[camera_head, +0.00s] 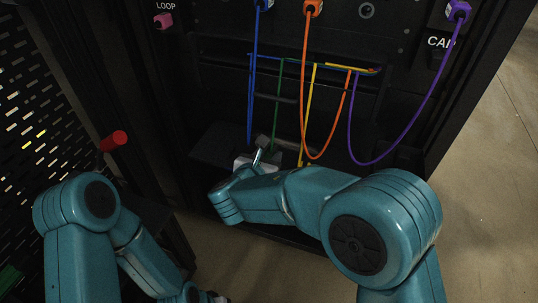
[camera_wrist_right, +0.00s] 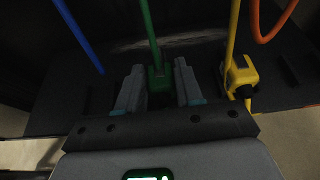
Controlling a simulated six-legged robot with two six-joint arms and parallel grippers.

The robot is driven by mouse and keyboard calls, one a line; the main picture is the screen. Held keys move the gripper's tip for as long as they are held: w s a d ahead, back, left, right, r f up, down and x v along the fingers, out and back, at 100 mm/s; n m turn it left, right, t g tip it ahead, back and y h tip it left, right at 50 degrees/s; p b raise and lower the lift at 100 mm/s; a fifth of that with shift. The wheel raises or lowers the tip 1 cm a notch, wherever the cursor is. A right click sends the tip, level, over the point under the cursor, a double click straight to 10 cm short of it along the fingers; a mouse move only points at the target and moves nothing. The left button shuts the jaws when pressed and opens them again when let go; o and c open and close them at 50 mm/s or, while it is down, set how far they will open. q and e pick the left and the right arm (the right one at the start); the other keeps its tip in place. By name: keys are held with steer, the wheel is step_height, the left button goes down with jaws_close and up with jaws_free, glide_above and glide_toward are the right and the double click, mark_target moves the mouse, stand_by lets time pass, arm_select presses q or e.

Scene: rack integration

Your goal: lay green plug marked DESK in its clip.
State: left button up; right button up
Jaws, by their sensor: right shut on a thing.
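The green plug (camera_wrist_right: 157,80) hangs on the end of a green cable (camera_head: 278,110). In the right wrist view it sits between the two grey fingers of my right gripper (camera_wrist_right: 159,75), which is shut on it. In the head view my right gripper (camera_head: 263,155) is low in front of the dark rack, and my arm hides the plug. The cable runs up from it to a bundle across the rack. No DESK marking can be read, and I cannot make out its clip. My left arm is at the lower left; its fingers are out of view.
A yellow plug (camera_wrist_right: 240,76) stands just right of my right gripper on a dark shelf (camera_wrist_right: 65,100). Blue (camera_head: 252,75), orange (camera_head: 308,75) and purple (camera_head: 425,110) cables hang close by. A red cylinder (camera_head: 114,140) sticks out at the left, beside a perforated panel (camera_head: 40,110).

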stand_by(0.5)
steer(key=shift+f+b, duration=0.35)
steer(key=o, duration=1.1)
steer(key=shift+o, duration=0.2)
